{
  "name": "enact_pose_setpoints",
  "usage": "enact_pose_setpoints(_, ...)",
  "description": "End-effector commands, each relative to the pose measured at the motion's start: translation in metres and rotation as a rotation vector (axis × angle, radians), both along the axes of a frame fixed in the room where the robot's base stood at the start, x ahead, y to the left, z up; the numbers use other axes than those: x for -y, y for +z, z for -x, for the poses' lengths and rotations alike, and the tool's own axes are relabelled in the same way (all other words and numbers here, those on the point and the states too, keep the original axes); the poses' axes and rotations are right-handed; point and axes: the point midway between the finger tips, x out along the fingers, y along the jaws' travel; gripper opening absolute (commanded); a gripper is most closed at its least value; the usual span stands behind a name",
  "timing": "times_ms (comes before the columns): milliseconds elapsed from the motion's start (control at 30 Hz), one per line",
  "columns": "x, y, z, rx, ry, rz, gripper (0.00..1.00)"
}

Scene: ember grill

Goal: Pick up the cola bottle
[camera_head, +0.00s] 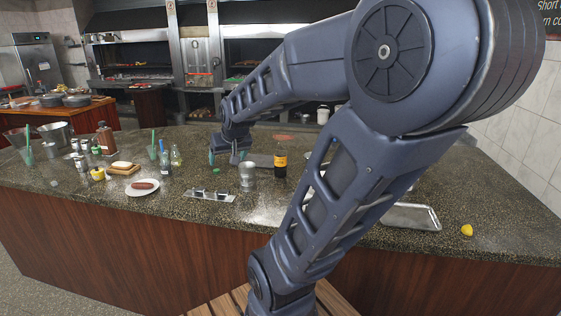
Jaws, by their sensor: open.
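The likely cola bottle (281,161), dark with an orange-yellow label, stands upright on the speckled stone counter (330,222), just left of my upper arm link. My gripper (228,157) is at the far end of my arm, to the left of the bottle and apart from it. It is open, with nothing seen between its fingers. It is small in the picture, so its exact height above the counter is hard to tell.
A metal shaker (247,177) stands close left of the bottle. A metal rack (209,195), a plate with a sausage (143,187), a wooden board (122,168) and several bottles lie left. A metal tray (411,217) and a lemon (467,231) are right.

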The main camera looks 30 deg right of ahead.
Motion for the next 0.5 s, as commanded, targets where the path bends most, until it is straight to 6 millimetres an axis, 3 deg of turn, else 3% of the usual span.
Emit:
enact_pose_setpoints(200,0.032,-0.020,-0.061,0.130,-0.085,-0.001,0.80)
enact_pose_setpoints(500,0.088,-0.049,-0.125,0.318,-0.209,0.029,0.80)
